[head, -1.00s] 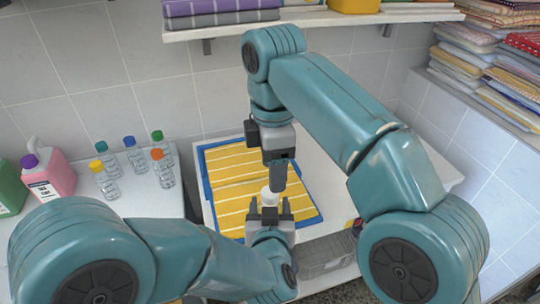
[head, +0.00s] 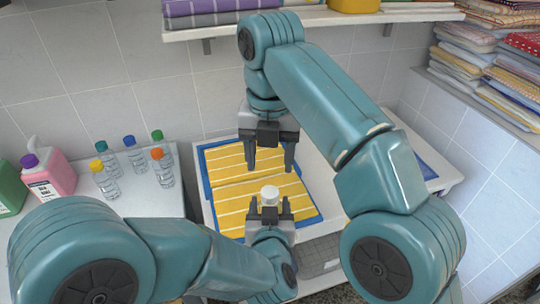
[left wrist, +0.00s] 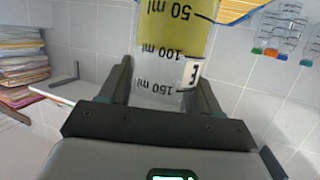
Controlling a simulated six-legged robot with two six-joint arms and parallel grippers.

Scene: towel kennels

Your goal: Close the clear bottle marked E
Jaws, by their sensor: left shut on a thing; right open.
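The clear bottle marked E (left wrist: 165,75) stands out in the left wrist view, with volume marks and a white label bearing an E. Yellow shows at its far part; I cannot tell if it is contents or the towel behind. My left gripper (head: 270,210) is shut on the bottle, its fingers on either side. In the head view a white cap (head: 269,191) shows on top between the fingers; I cannot tell how tightly it sits. My right gripper (head: 270,168) is open and empty beyond the cap, apart from it, its two fingers spread over the yellow striped towel.
A yellow striped towel with blue edging (head: 222,170) lies on the white surface behind the grippers. Several clear bottles with coloured caps (head: 137,158) and a pink jug (head: 48,178) stand at left. A shelf (head: 340,20) crosses above; folded cloths (head: 500,75) are stacked at right.

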